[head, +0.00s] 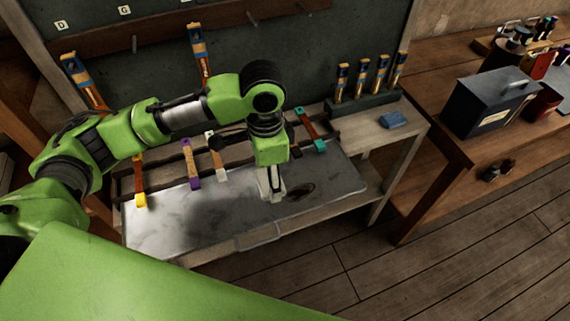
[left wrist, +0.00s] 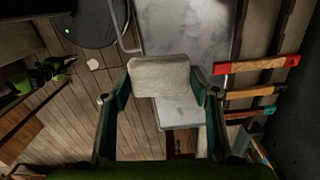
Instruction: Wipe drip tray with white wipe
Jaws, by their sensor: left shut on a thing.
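The drip tray (head: 165,222) is a wide grey metal sheet with smudges, lying on the low wooden bench. My left gripper (head: 270,188) reaches down over the right half of the tray. In the left wrist view it is shut on the white wipe (left wrist: 160,76), a pale block between its two fingers. The tray (left wrist: 185,30) lies behind the wipe there. I cannot tell whether the wipe touches the tray. My right gripper is not in view.
Several brushes with coloured ends, such as a yellow one (head: 140,186) and a purple one (head: 190,163), lie across dark rails behind the tray. A blue block (head: 393,119) and a brush holder (head: 364,104) sit right. A metal box (head: 490,102) stands on the right table.

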